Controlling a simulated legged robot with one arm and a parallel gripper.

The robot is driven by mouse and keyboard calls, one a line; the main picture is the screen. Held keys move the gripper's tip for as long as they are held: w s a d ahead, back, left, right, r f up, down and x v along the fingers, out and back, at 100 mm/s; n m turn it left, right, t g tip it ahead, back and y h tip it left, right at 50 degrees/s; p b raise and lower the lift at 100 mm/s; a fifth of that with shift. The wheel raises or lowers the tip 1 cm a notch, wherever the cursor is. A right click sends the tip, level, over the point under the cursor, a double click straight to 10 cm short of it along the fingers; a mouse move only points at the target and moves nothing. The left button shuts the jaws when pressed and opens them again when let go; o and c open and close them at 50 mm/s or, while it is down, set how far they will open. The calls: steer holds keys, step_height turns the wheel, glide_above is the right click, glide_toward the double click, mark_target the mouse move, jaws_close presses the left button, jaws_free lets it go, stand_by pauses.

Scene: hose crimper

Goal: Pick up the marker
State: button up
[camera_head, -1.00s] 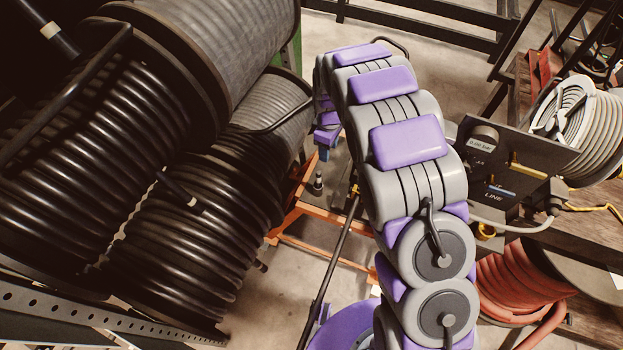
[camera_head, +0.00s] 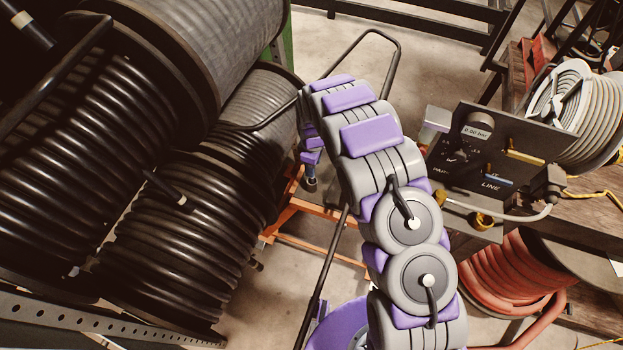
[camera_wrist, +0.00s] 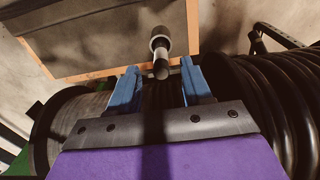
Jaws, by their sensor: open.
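A dark, stubby upright object with a pale ring, which looks like the marker (camera_wrist: 160,46), stands over the orange-edged cart in the wrist view. My gripper (camera_wrist: 159,72) is open, its two blue fingers pointing toward the marker. The near end of the marker shows between the fingertips, with a gap on each side; I cannot tell how deep it sits between them. In the head view my gripper (camera_head: 309,172) is small, at the far end of my arm, above the cart. The marker is mostly hidden there.
Large reels of black hose (camera_head: 185,240) stand close left of my gripper. The orange cart frame (camera_head: 290,217) lies below it. A dark control panel (camera_head: 490,160), a red hose reel (camera_head: 515,275) and a white hose reel (camera_head: 590,115) are at the right.

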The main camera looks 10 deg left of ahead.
step_height(320, 180, down, 6)
steer(key=shift+a+r+b, duration=0.1)
steer(key=shift+a+b, duration=0.05)
steer(key=shift+b, duration=0.75)
jaws_close()
